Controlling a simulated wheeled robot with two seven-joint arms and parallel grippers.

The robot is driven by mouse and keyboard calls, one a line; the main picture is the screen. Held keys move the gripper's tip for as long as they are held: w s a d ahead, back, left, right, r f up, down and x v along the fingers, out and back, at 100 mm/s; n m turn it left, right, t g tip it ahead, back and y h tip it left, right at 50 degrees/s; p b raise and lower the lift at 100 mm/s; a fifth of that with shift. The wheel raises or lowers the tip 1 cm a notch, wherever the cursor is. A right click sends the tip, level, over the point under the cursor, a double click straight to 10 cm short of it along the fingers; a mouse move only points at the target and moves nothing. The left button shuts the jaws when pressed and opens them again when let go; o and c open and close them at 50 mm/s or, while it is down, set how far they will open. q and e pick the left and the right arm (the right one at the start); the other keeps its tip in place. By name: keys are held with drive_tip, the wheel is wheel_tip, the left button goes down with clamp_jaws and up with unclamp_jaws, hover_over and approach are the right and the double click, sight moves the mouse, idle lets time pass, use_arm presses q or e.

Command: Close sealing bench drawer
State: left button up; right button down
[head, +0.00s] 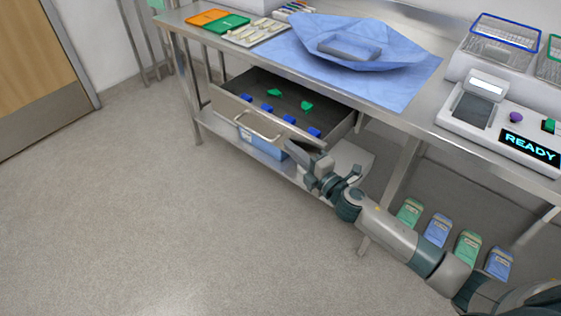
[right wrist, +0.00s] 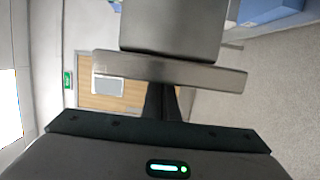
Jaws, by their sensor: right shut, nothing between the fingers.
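The sealing bench drawer (head: 232,106) is pulled open under the steel bench in the head view. Its front carries a bar handle (head: 258,129), and blue and green pieces lie inside. My right gripper (head: 301,150) is at the right end of the drawer front, shut and empty. I cannot tell whether it touches the front. In the right wrist view, a grey metal bar (right wrist: 170,70) spans the picture just ahead of the gripper, hiding its fingertips. My left gripper is not in view.
The steel bench (head: 425,112) holds a blue wrap (head: 300,58) and a sealer reading READY (head: 490,115). A blue bin (head: 262,147) stands on the lower shelf. Several green and blue packs (head: 438,229) lie right of my arm. The floor (head: 150,220) at left is clear.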

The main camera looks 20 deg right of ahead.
sight(330, 124)
drive_tip(key=w+d, duration=0.2)
drive_tip(key=w+d+b, duration=0.1)
drive_tip(key=w+d, duration=0.1)
drive_tip(key=d, duration=0.1)
drive_tip(key=w+d+b, duration=0.1)
drive_tip(key=w+d, duration=0.1)
drive_tip(key=d, duration=0.1)
drive_tip(key=shift+f, duration=0.15)
drive_tip(key=w+d+b, duration=0.1)
drive_tip(key=d, duration=0.1)
drive_tip(key=w+d, duration=0.2)
drive_tip(key=d, duration=0.1)
drive_tip(key=w+d+b, duration=0.1)
drive_tip(key=w+d, duration=0.1)
drive_tip(key=shift+w+d+b, duration=0.2)
drive_tip(key=shift+d+b, duration=0.15)
drive_tip(key=shift+w+d, duration=0.25)
drive_tip(key=shift+d, duration=0.15)
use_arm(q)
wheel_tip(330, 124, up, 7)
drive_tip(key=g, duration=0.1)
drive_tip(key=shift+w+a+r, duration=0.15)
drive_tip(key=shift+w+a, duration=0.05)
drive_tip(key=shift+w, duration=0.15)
use_arm(e)
drive_tip(key=shift+r, duration=0.3)
